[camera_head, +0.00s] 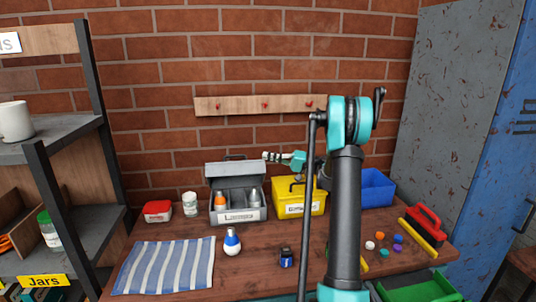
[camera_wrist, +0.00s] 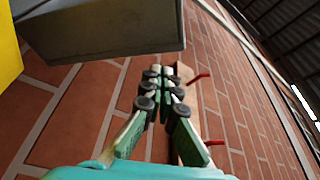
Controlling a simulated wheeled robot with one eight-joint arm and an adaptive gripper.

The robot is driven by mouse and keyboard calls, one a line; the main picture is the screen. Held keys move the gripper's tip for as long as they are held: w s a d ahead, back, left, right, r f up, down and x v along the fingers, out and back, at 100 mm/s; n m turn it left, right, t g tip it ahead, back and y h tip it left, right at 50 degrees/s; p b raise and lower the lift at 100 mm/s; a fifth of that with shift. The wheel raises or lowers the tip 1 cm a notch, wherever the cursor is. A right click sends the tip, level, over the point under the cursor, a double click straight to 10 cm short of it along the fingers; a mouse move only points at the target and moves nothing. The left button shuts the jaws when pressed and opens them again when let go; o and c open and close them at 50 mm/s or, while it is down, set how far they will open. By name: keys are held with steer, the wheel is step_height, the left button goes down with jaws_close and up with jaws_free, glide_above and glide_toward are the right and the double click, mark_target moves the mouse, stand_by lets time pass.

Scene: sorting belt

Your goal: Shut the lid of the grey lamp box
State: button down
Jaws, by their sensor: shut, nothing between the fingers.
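The grey lamp box (camera_head: 239,215) stands at the back of the table, with a "Lamps" label on its front. Its lid (camera_head: 232,169) is open, raised at the back with a handle on top. An orange-tipped lamp (camera_head: 220,201) and grey lamps show inside. My gripper (camera_head: 266,156) is shut and empty, pointing left, close to the lid's upper right corner. In the wrist view its closed fingers (camera_wrist: 161,72) are in front of the brick wall. A grey panel (camera_wrist: 100,28), seemingly the lid, is above left of them; I see no clear contact.
A yellow box (camera_head: 312,205) stands right of the lamp box, under my arm, and a blue bin (camera_head: 377,188) beyond it. A red container (camera_head: 158,211) and a jar (camera_head: 190,204) stand left. A blue-white lamp (camera_head: 232,242) stands in front, beside a striped cloth (camera_head: 168,266). A peg rail (camera_head: 255,105) is behind.

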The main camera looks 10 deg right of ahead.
steer(key=shift+s+f, duration=0.3)
steer(key=shift+s, duration=0.6)
steer(key=shift+d+f, duration=0.1)
steer(key=shift+d, duration=0.05)
